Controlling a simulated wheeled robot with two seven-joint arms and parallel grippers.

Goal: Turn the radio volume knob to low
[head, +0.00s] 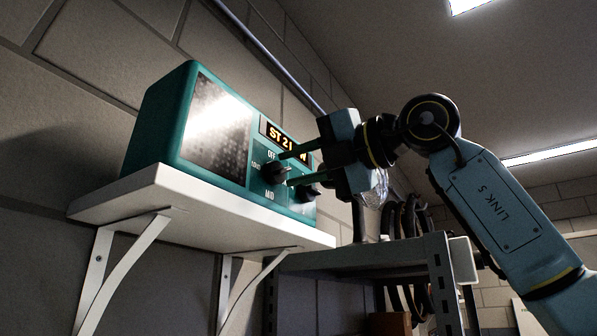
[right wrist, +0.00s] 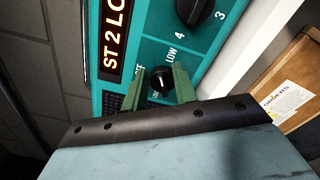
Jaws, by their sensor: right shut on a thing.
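The teal radio (head: 165,120) sits on a white wall shelf, its front facing right. Its small dark volume knob (head: 272,173) has labels around it, with OFF above and MID below. The knob also shows in the right wrist view (right wrist: 161,79), where LOW is readable beside it. My right gripper (head: 281,169) reaches in from the right, its two green fingers shut on the knob, one on each side. The lit display (head: 278,134) starts with "ST 2 L"; a finger covers part of the rest. I cannot tell exactly where the knob's pale mark points. My left gripper is not in view.
A larger station knob (right wrist: 200,9) with numbers sits close to the volume knob. The white shelf (head: 215,215) runs under the radio. A grey metal rack (head: 350,258) with dark coils stands below right. A wooden board with a paper (right wrist: 285,95) is at right in the wrist view.

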